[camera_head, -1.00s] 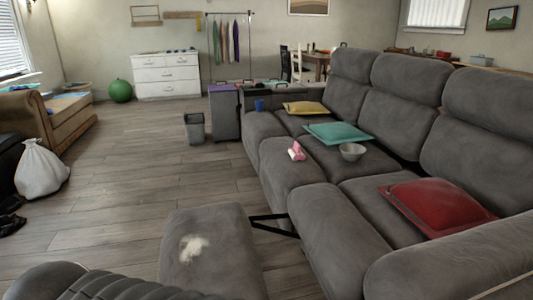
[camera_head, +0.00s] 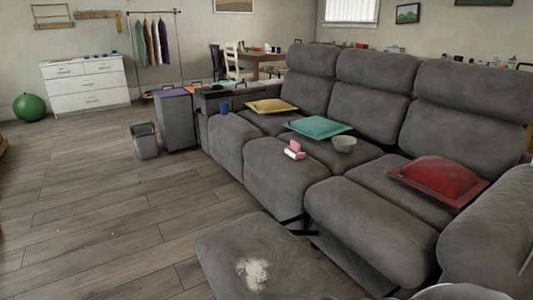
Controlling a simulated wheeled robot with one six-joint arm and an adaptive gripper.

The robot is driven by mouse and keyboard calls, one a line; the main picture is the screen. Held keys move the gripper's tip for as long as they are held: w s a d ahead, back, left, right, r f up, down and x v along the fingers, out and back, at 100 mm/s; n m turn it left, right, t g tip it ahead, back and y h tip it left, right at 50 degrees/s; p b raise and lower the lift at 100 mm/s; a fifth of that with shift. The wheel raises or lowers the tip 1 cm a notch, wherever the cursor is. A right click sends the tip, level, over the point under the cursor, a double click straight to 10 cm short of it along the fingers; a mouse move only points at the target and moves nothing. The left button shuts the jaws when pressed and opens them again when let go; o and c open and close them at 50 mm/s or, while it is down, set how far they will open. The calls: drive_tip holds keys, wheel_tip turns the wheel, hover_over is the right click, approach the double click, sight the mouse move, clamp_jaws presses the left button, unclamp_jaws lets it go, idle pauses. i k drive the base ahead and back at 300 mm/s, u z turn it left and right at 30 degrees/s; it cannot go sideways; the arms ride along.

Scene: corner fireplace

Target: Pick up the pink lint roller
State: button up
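A pink and white object (camera_head: 294,150), which looks like the lint roller, lies on the front part of a seat of the grey sofa (camera_head: 291,172). Its pink part is at the back and its white part faces the front. It is small in the picture, so its details are hard to tell.
A grey footrest (camera_head: 225,246) with a pale fuzzy patch (camera_head: 253,273) stands in front of the sofa. A red cushion (camera_head: 440,178) lies on the sofa's right side. A bin (camera_head: 145,141) and a grey suitcase (camera_head: 176,120) stand left. The wooden floor (camera_head: 95,215) at left is clear.

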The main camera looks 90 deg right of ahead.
sight(295, 149)
drive_tip(key=i, duration=0.25)
drive_tip(key=z, duration=2.2)
drive_tip(key=i, duration=2.7)
drive_tip(key=z, duration=2.1)
drive_tip(key=i, duration=0.75)
drive_tip(key=z, duration=0.65)
